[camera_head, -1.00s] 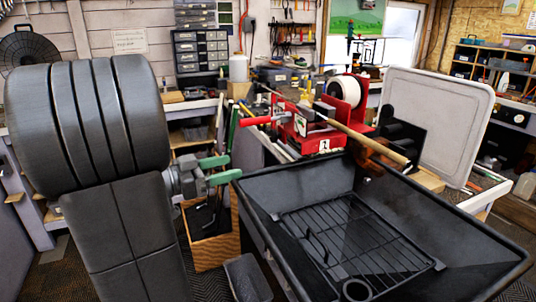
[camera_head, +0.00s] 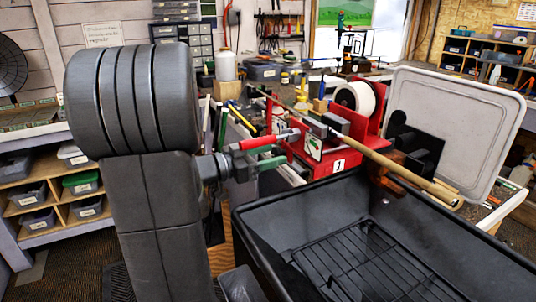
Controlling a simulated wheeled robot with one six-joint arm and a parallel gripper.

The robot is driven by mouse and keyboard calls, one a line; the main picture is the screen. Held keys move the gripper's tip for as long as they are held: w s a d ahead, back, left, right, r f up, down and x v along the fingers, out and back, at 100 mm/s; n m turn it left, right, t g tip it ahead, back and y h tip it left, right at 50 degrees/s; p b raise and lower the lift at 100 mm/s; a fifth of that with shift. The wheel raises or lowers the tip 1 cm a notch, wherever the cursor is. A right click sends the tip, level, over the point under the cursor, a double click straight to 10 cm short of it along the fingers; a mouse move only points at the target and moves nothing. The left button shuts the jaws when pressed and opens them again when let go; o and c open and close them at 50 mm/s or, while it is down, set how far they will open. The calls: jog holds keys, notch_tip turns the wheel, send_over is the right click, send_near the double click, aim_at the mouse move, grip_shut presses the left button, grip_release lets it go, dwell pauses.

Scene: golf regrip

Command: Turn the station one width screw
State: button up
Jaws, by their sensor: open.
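The red station (camera_head: 318,163) carries a label reading 1. A red handle (camera_head: 268,142), likely its width screw, sticks out to the left. A long wooden-coloured shaft (camera_head: 375,158) runs through the station's dark clamp (camera_head: 335,124) and slopes down to the right. My gripper (camera_head: 268,152), with green fingers, is open at the red handle. One finger shows just below the handle; the other is largely hidden. I cannot tell whether the handle is between the fingers or touching them.
A black tub (camera_head: 300,210) with a wire rack (camera_head: 365,262) lies below and right of my gripper. A grey panel (camera_head: 455,125) stands at the right. A white tape roll (camera_head: 357,97) sits behind the clamp. Bottles and tools crowd the bench behind.

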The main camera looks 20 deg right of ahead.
jog(key=c, duration=1)
jog(key=shift+o, duration=0.2)
jog(key=b, duration=0.3)
jog(key=shift+f+n, duration=0.3)
jog(key=shift+n, duration=0.1)
